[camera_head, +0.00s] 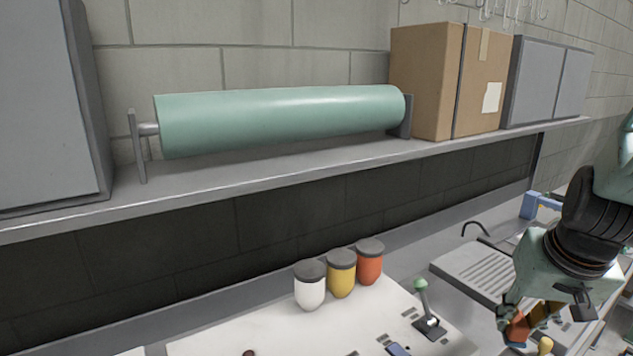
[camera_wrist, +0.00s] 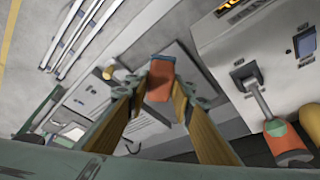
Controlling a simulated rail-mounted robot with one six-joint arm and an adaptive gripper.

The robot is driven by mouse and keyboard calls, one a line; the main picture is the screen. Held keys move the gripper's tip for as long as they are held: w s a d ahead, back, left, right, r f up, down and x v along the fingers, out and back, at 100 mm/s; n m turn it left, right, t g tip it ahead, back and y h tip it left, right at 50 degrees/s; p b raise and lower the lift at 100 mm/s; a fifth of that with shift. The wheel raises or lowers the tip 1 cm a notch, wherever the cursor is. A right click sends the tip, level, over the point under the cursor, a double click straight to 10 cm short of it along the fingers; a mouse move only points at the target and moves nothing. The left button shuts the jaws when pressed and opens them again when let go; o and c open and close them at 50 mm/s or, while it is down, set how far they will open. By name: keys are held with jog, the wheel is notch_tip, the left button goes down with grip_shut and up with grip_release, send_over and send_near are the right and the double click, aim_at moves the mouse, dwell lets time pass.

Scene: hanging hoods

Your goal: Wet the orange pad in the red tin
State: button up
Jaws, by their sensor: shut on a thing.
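My gripper (camera_head: 526,326) is low at the right in the head view. In the wrist view my gripper (camera_wrist: 159,92) has its two fingers closed on an orange block with a darker end, which I take as the orange pad (camera_wrist: 160,76). The pad also shows as a small orange patch in the head view (camera_head: 517,330), partly hidden by the fingers. An orange-red container with a grey lid (camera_head: 369,264) stands last in a row of jars, left of my gripper and apart from it. No other red tin is clear.
A white jar (camera_head: 310,290) and a yellow jar (camera_head: 341,275) stand beside the red one on a white surface. A green-handled lever (camera_head: 423,300) rises nearby. A ribbed grey drainer (camera_head: 487,268) lies near my gripper. A shelf (camera_head: 270,174) runs above.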

jog(key=s+d+r+b, duration=0.2)
jog(key=s+d+b, duration=0.4)
jog(key=s, duration=0.7)
jog(key=shift+d, duration=0.85)
jog(key=shift+w+a, duration=0.15)
jog(key=shift+w, duration=0.15)
dwell(0.5)
jog(key=shift+w+a+f+p, duration=0.15)
jog(key=shift+w+a+p, duration=0.1)
jog(key=shift+w+a, duration=0.4)
jog(key=shift+w+a+f+p, duration=0.2)
jog(key=shift+w+a, duration=0.15)
jog(key=shift+w, duration=0.65)
jog(key=shift+w+a+f+p, duration=0.1)
jog(key=shift+w+a+p, duration=0.15)
jog(key=shift+w+a, duration=0.4)
jog(key=shift+w+d, duration=0.15)
jog(key=shift+w, duration=0.05)
jog(key=shift+w, duration=0.1)
